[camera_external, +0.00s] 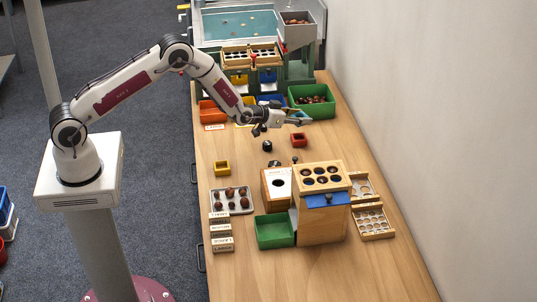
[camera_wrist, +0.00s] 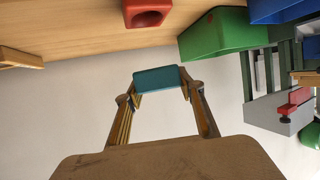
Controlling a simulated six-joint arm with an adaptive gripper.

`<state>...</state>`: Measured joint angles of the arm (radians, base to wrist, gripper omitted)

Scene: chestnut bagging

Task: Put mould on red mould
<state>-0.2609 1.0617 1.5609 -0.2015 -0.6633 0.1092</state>
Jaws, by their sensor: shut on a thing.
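My gripper (camera_wrist: 158,85) is shut on a teal-blue mould (camera_wrist: 157,79), which sits between the two fingertips in the wrist view. In the external view my gripper (camera_external: 300,121) is over the table near its right side, and the blue mould (camera_external: 308,120) shows small at its tip. The red mould (camera_external: 299,139) rests on the table just below and in front of my gripper. It also shows at the top of the wrist view (camera_wrist: 146,13), with a round hollow, apart from the held mould.
A yellow mould (camera_external: 221,168) lies on the left of the table. A green bin (camera_external: 313,101) of chestnuts stands behind my gripper. Small black knobbed objects (camera_external: 267,146) are near the red mould. A wooden stand (camera_external: 320,215) and a green tray (camera_external: 274,231) are in front.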

